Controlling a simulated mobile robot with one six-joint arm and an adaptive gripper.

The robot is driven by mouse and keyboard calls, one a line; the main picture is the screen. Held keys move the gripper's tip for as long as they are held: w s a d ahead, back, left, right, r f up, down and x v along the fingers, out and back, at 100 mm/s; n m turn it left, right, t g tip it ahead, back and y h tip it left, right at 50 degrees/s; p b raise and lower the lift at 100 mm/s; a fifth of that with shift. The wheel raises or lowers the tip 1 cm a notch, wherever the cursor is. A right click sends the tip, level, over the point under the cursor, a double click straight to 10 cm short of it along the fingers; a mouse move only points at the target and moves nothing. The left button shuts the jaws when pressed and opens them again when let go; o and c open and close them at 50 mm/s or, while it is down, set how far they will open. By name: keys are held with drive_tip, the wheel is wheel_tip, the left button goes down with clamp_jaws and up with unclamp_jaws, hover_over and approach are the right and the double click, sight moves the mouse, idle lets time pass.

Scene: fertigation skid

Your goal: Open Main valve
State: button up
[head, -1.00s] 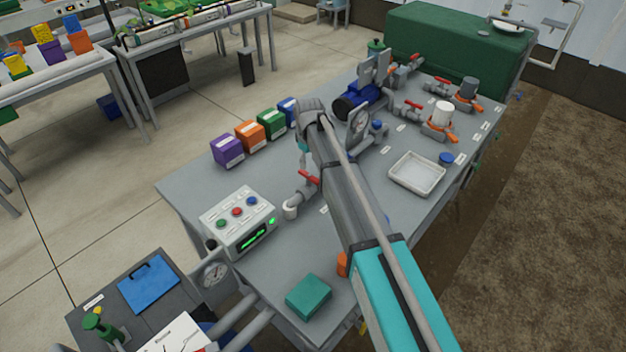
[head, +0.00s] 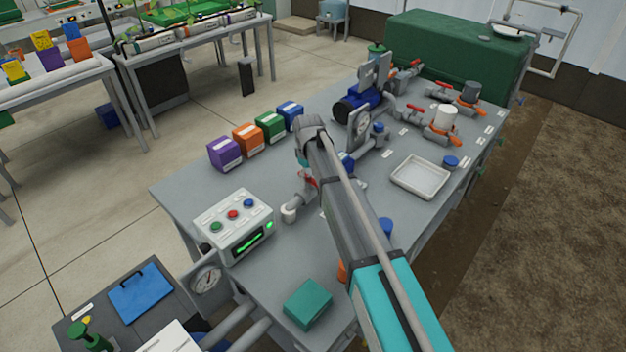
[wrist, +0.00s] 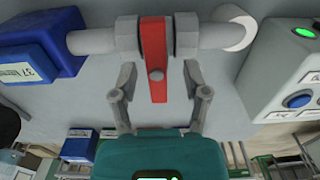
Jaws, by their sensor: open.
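A valve with a red lever handle (wrist: 153,50) on a grey pipe (wrist: 92,41) fills the top of the wrist view. No label naming it as the Main valve can be read. The handle runs from the pipe toward my gripper. My gripper (wrist: 157,78) is open, with one finger on each side of the handle's free end and visible gaps to it.
The control box (head: 233,226) with coloured buttons stands close beside the valve. A blue box (wrist: 38,50) is on the valve's other side. Several coloured boxes line the bench's left edge; a white tray (head: 420,178) lies right of my arm.

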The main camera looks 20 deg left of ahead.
idle(0.3)
clamp_jaws()
drive_tip(key=shift+s+d, duration=0.1)
drive_tip(key=shift+d, duration=0.35)
drive_tip(key=shift+a, duration=0.3)
drive_tip(key=shift+a+n, duration=0.2)
drive_tip(key=shift+n, duration=0.3)
drive_tip(key=n, duration=1.1)
drive_tip(key=shift+n, duration=0.3)
drive_tip(key=n, duration=0.5)
drive_tip(key=shift+f+n, duration=0.1)
drive_tip(key=shift+n, duration=0.2)
